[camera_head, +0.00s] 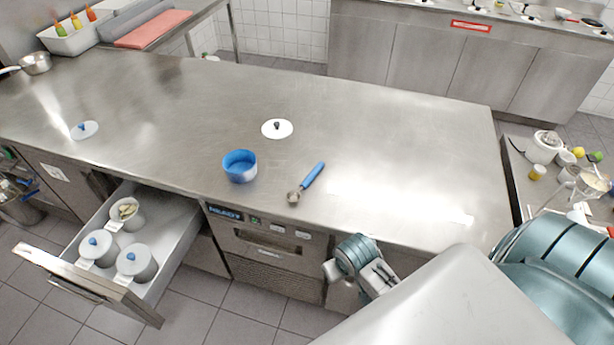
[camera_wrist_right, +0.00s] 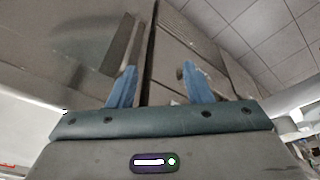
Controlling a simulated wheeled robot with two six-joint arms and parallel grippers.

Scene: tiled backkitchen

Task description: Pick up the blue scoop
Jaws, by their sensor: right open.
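The blue scoop (camera_head: 311,177) lies on the steel counter near its front edge. Its blue handle points to the back right and its metal bowl lies toward the front left. My right gripper (camera_head: 384,274) is in front of the counter edge, to the right of and nearer than the scoop, and apart from it. The right wrist view shows its two blue fingers (camera_wrist_right: 158,88) spread with nothing between them. The scoop is not clearly seen in that view. My left gripper is not in view.
A blue bowl (camera_head: 240,166) stands left of the scoop, and a white lid (camera_head: 277,128) lies behind. Another lid (camera_head: 84,130) lies far left. An open drawer (camera_head: 178,225) with several containers juts out at front left. The counter's right part (camera_head: 420,150) is clear.

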